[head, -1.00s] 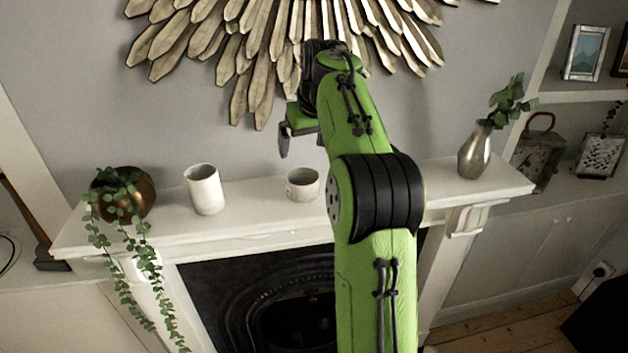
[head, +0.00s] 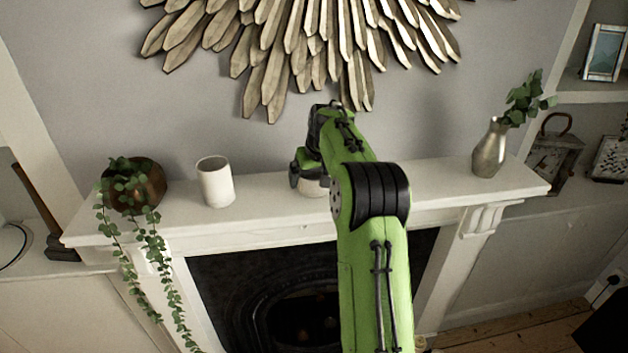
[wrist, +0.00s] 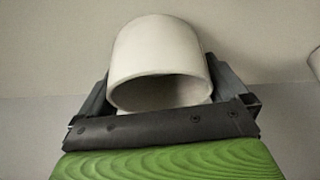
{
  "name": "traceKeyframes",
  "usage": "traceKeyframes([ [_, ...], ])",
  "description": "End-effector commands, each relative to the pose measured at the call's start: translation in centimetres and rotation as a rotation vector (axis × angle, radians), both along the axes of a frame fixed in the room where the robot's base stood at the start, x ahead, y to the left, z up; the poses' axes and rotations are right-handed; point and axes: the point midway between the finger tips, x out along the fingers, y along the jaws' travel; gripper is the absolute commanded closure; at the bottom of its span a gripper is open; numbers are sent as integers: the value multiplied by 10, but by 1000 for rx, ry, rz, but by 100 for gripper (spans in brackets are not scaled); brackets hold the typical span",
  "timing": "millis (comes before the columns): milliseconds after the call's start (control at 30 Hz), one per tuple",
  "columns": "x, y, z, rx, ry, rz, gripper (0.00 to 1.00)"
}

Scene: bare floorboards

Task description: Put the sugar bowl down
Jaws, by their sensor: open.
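The sugar bowl, a small off-white bowl (head: 314,188), stands on the white mantel shelf (head: 265,204), mostly hidden behind my arm and gripper in the head view. In the wrist view the bowl (wrist: 160,45) sits between the two dark fingers of my gripper (wrist: 163,80), its round opening facing the camera. The fingers are open, one on each side of it. I cannot tell whether either finger touches it. My gripper (head: 308,178) is down at the shelf in the head view.
A taller white cup (head: 215,182) stands left of the bowl. A bronze pot (head: 148,185) with a trailing plant is at the far left. A metal vase (head: 490,150) stands toward the right end. A wooden sunburst (head: 290,50) hangs above. The shelf is clear between cup and bowl.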

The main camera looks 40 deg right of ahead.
Motion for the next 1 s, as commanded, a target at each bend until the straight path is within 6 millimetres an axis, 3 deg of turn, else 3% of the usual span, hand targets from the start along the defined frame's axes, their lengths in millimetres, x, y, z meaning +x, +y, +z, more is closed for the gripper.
traceKeyframes([
  [167,0,0,1,-1,-1,1,2],
  [400,0,0,1,-1,-1,1,38],
  [467,0,0,1,-1,-2,1,44],
  [667,0,0,6,-1,-3,1,45],
  [1000,1,0,87,-3,-4,1,45],
])
